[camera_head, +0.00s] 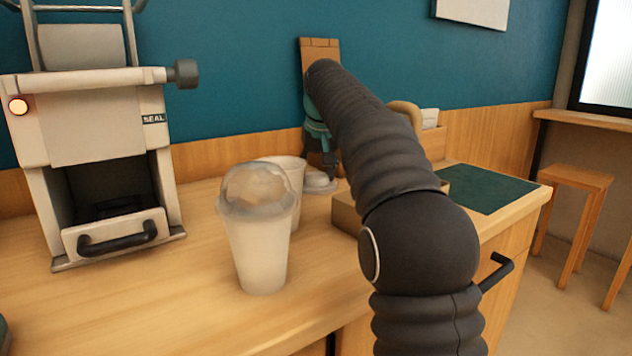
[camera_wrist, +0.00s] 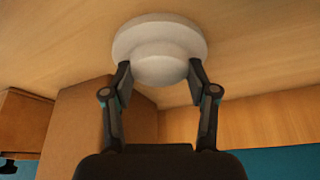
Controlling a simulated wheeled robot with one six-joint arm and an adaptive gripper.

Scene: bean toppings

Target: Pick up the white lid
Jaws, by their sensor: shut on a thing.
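The white lid (camera_wrist: 160,40) is round, with a wide rim and a smaller raised middle facing the wrist camera. My gripper (camera_wrist: 159,76) is shut on this raised middle, one finger on each side. In the head view the lid (camera_head: 319,184) shows low at the counter, behind the cups, with my gripper (camera_head: 323,162) pointing down onto it. I cannot tell whether it touches the counter. My arm hides part of the area to its right.
A clear-domed cup (camera_head: 260,250) stands in front of another pale cup (camera_head: 297,170), left of the lid. A low wooden box (camera_head: 345,216) is close on the right, partly behind my arm. A sealing machine (camera_head: 100,130) stands at left. A dark green mat (camera_head: 488,188) lies at right.

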